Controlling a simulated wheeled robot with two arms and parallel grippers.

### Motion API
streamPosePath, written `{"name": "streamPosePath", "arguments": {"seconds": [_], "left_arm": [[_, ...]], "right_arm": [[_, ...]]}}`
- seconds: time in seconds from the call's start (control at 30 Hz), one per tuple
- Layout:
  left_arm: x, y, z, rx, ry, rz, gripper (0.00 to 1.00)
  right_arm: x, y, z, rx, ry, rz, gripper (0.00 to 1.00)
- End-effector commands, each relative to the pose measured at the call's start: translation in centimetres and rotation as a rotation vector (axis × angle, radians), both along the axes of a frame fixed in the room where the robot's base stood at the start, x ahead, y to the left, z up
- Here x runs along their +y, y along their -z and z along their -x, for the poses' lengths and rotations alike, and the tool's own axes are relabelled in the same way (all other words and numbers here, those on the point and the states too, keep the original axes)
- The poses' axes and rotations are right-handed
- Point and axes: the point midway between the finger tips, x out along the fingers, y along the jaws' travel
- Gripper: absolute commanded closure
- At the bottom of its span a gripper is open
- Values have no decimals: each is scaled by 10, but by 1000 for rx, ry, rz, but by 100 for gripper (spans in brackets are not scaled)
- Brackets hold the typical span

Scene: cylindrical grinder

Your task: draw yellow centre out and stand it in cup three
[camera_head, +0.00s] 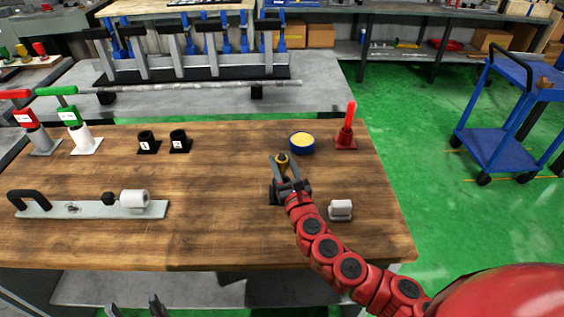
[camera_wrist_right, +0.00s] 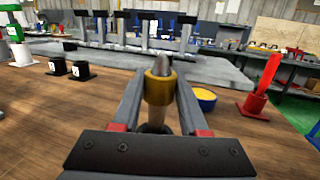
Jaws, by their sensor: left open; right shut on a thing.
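The yellow centre (camera_head: 282,160) is held upright in my right gripper (camera_head: 290,182), near the right of the wooden bench. In the right wrist view the yellow centre (camera_wrist_right: 158,88) shows a grey pointed tip above a yellow collar, between the two fingers. A black holder (camera_head: 275,198) sits just below the gripper, mostly hidden; I cannot tell whether the centre's lower end is inside it. Two black cups with white number labels stand at the back left, a left cup (camera_head: 147,143) and a right cup (camera_head: 180,142). My left gripper (camera_head: 135,309) is open and empty at the bottom edge.
A blue bowl (camera_head: 302,147) with yellow contents and a red stand (camera_head: 346,138) are behind the gripper. Red- and green-topped holders stand far left. The bench middle is clear.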

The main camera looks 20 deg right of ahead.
Motion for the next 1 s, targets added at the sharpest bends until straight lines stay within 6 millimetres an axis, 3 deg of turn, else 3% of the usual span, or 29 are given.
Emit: {"name": "streamPosePath", "arguments": {"seconds": [1.0], "left_arm": [[0,23,0,0,0,0,30]], "right_arm": [[0,25,0,-1,0,0,100]]}}
